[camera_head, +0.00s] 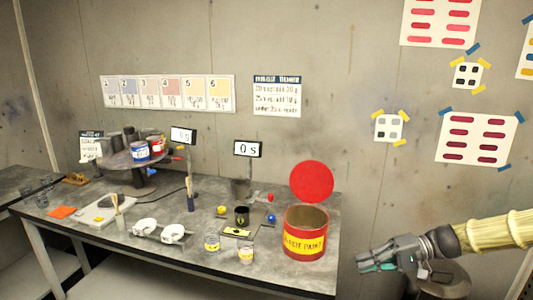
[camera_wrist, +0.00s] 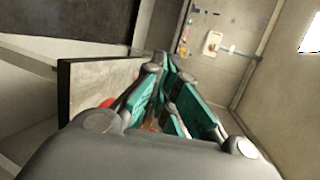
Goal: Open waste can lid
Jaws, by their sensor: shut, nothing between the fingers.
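The waste can (camera_head: 305,235) is a red can with a yellow band reading "waste paint". It stands at the right end of the table. Its round red lid (camera_head: 312,181) stands upright at the can's back rim, and the can's mouth is uncovered. My gripper (camera_head: 364,262) is to the right of the can, apart from it, past the table's right edge. Its teal-padded fingers are shut and empty. In the wrist view my gripper (camera_wrist: 172,122) fills the middle, with a bit of red partly hidden behind the fingers.
The grey table (camera_head: 150,255) holds cups, a scale, small pots and a round stand (camera_head: 135,157) with paint cans. A dark round drum or stool (camera_head: 445,282) is below my arm. The wall behind carries charts. Free space lies between the table and my arm.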

